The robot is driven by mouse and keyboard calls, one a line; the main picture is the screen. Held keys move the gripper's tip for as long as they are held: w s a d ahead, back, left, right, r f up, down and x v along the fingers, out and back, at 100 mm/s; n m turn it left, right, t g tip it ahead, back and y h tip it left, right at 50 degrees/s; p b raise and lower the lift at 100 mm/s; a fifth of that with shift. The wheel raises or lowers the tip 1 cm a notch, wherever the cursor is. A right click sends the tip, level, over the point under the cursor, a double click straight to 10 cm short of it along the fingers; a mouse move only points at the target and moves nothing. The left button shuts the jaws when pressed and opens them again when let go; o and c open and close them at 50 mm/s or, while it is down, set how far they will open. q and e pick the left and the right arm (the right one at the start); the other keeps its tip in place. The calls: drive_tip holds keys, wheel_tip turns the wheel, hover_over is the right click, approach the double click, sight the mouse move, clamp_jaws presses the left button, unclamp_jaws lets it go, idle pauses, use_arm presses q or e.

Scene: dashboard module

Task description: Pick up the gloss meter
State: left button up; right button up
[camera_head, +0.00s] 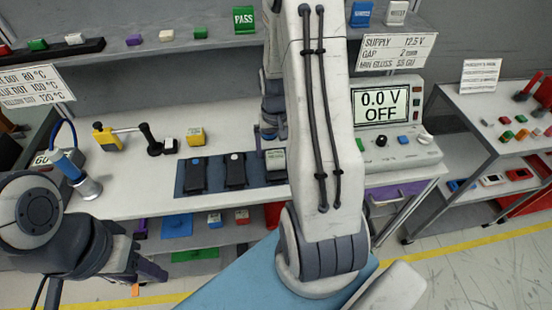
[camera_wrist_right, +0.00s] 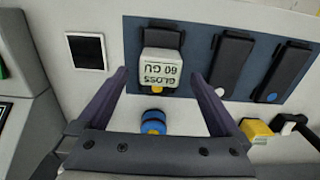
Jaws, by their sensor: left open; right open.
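The gloss meter (camera_wrist_right: 160,72) is a small white block lettered "GLOSS 60 GU", upside down in the right wrist view. It sits on or against a black module on the blue mat (camera_wrist_right: 197,28). In the head view the gloss meter (camera_head: 275,160) is partly hidden by my right arm. My right gripper (camera_wrist_right: 158,78) is open, its fingers on either side of the gloss meter in the picture; contact cannot be told. My left gripper (camera_head: 125,265) hangs at the lower left in the head view, open and apart from the meter.
Two black modules (camera_head: 195,175) (camera_head: 235,171) lie on the mat beside the meter. A blue cylinder (camera_wrist_right: 153,122) stands near it. A power supply (camera_head: 385,120) reads 0.0 V OFF at right. A yellow block (camera_head: 195,137) and a yellow-black stand (camera_head: 108,138) are at left.

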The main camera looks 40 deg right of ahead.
sight(275, 155)
drive_tip(key=shift+f, duration=1.7)
clamp_jaws()
drive_tip(key=shift+r, duration=0.15)
